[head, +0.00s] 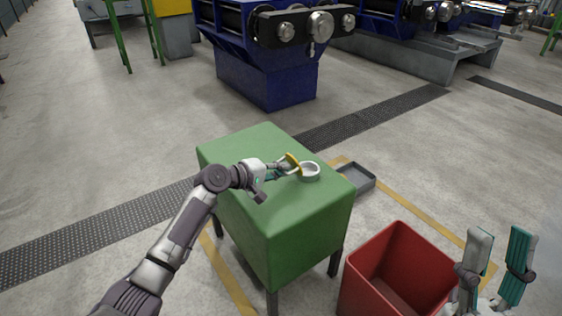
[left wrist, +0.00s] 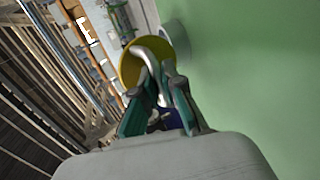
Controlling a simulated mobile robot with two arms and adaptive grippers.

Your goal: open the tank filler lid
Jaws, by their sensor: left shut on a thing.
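The green tank (head: 270,200) stands on legs in the middle of the head view. Its filler neck (head: 310,172), a short grey ring, rises from the tank top and its mouth is uncovered. The yellow lid (head: 293,162) stands tilted up at the left side of the neck. In the left wrist view the lid (left wrist: 130,66) is a yellow disc with a curved metal handle (left wrist: 150,58). My left gripper (head: 284,168) is shut on the handle; its fingers show in the left wrist view (left wrist: 158,92). My right gripper (head: 494,262) is open and empty at the lower right.
A red bin (head: 398,262) stands open right of the tank, near my right gripper. A shallow grey tray (head: 356,178) lies on the floor behind the tank's right side. Blue machines (head: 265,75) stand farther back. Floor left of the tank is clear.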

